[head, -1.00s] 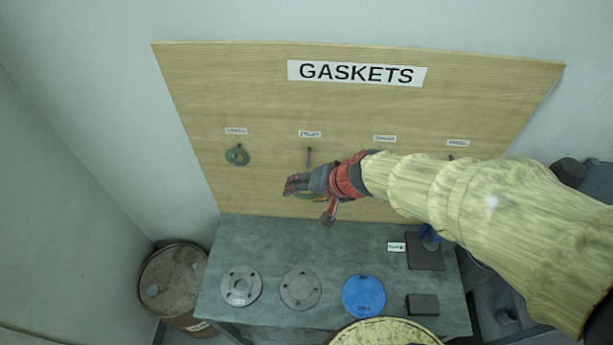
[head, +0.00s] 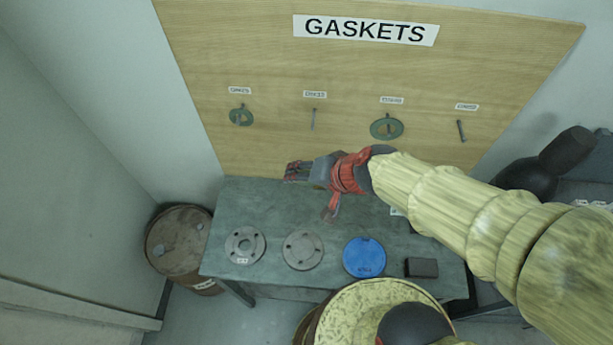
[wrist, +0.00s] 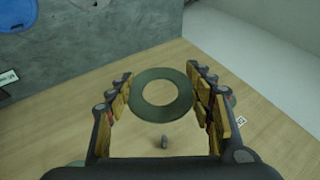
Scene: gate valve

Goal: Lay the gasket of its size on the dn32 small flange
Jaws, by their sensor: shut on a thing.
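My gripper (head: 296,172) is shut on a green ring gasket (wrist: 140,97), which sits between the two fingers in the wrist view. In the head view the fingers hide most or all of it, near the board's lower edge above the back of the bench. Two grey flanges with bolt holes, a left one (head: 232,246) and a middle one (head: 303,262), lie on the bench, in front of my gripper. A blue disc (head: 364,257) lies to their right. Tags on them are too small to read, so I cannot tell which is dn32.
The wooden gasket board (head: 270,60) has labelled pegs; a small gasket (head: 236,117) and a larger one (head: 375,129) hang there, and two pegs are bare. A dark block (head: 421,267) is on the bench (head: 270,200). Rusty drum (head: 178,245) stands left.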

